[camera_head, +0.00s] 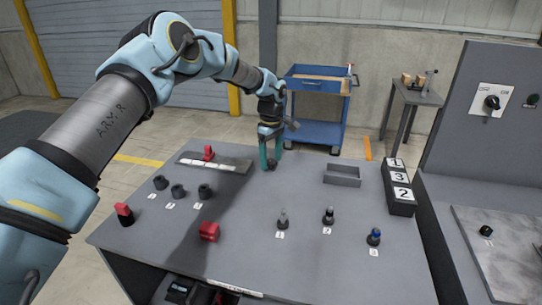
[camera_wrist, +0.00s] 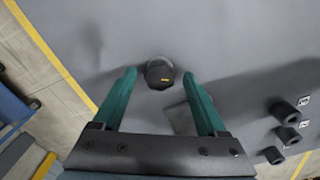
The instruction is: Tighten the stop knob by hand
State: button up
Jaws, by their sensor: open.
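A black round knob (camera_wrist: 159,76) with a small yellow mark on its side stands on the grey tabletop in the wrist view. In the head view, a dark knob (camera_head: 271,164) shows at the tips of my gripper, partly hidden by the fingers. I take it to be the stop knob. My gripper (camera_head: 268,156) points down over it at the table's back part. In the wrist view, my gripper (camera_wrist: 160,72) has its two green fingers apart, one on each side of the knob, with gaps showing. Finger height against the knob is hard to tell.
Several dark cylinders (camera_head: 178,191) and a plate with a red clamp (camera_head: 208,152) lie left. Small labelled pegs (camera_head: 283,219) and red blocks (camera_head: 209,231) are nearer the front.

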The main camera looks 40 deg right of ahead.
grip_shut()
dwell(0.6)
